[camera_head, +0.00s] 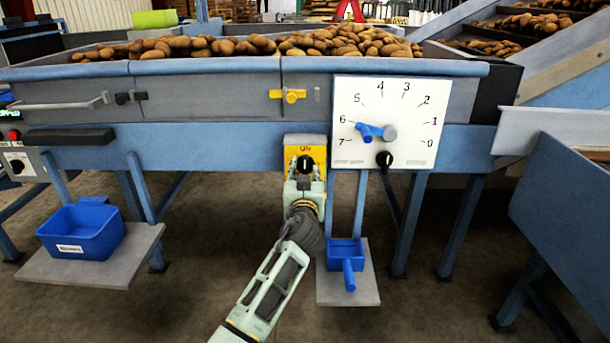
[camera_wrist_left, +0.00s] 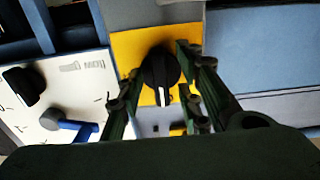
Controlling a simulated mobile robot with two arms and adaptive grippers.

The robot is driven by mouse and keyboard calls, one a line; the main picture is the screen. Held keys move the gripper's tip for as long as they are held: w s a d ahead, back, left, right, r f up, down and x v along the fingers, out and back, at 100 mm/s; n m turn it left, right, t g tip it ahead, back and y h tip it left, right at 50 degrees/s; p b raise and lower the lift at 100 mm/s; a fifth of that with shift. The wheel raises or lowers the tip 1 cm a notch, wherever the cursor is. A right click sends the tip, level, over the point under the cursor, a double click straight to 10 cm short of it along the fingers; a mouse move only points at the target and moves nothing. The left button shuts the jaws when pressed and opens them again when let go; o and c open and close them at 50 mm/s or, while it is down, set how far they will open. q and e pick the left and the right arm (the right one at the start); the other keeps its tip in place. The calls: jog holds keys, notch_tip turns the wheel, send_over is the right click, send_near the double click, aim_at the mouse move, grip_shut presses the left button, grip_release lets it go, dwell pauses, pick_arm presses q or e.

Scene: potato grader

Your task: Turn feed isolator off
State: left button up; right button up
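The feed isolator is a yellow plate (camera_head: 291,153) marked ON at its top, with a black rotary knob (camera_head: 305,164), on the front of the grader. In the left wrist view, which is upside down to the head view, the knob (camera_wrist_left: 160,74) has a white line pointing down the picture, matching the ON side. My left gripper (camera_head: 304,186) is just below and in front of the isolator. In the wrist view its fingers (camera_wrist_left: 156,85) are apart on both sides of the knob; contact is not clear. My right gripper is not in view.
A white dial board (camera_head: 400,110) with a blue lever (camera_head: 370,132) is close right of the isolator. A potato-filled hopper (camera_head: 225,70) is above. A blue scoop (camera_head: 345,250) lies on a low shelf, and a blue bin (camera_head: 82,235) stands left. A blue frame (camera_head: 560,205) stands right.

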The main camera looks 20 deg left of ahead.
pick_arm(q)
jog(key=shift+w, duration=0.25)
grip_shut()
